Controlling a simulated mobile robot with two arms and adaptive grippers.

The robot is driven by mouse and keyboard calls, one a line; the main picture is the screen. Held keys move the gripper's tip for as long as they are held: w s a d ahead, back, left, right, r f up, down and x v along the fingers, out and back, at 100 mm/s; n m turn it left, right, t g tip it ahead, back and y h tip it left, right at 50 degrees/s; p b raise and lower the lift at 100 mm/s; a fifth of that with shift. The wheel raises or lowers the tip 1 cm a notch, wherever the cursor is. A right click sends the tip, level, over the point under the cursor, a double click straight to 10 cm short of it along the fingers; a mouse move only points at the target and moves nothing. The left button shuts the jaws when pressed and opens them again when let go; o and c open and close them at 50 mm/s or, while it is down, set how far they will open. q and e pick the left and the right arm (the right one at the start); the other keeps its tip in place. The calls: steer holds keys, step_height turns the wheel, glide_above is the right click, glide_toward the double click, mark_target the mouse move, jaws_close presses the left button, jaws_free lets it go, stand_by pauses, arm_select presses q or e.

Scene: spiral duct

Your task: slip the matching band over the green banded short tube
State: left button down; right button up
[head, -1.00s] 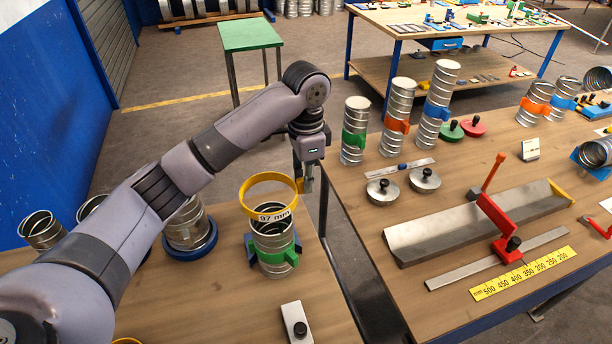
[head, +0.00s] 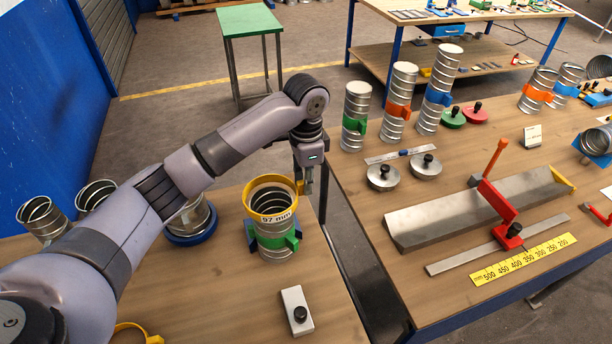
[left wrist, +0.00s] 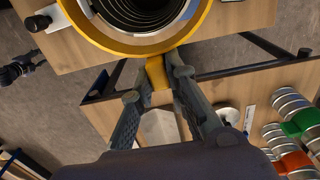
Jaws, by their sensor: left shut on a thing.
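The short silver tube (head: 279,255) with a green band (head: 275,241) stands upright in a blue holder (head: 251,233) on the near left table. A yellow band (head: 249,206) labelled 97 mm is level at the tube's top. My left gripper (head: 307,184) is shut on its tab, right of the tube. In the left wrist view the gripper (left wrist: 157,80) grips the tab, and the yellow band (left wrist: 205,25) surrounds the tube's dark ribbed mouth (left wrist: 140,8). The band hides the tube's upper rim in part, so I cannot tell how far it overlaps. My right gripper is out of view.
Another tube (head: 188,218) in a blue ring and open ducts (head: 42,217) stand left, partly behind my arm. A grey block with a black knob (head: 297,310) lies in front. A gap separates this table from the right one, which holds banded tubes (head: 397,105) and a metal trough (head: 470,208).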

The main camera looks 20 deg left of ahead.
arm_select(q)
steer(key=shift+f, duration=2.05)
steer(key=c, duration=1.5)
jaws_free()
steer(key=shift+r, duration=0.15)
step_height(320, 180, up, 12)
steer(key=shift+f, duration=0.15)
steer(key=shift+f, duration=0.1)
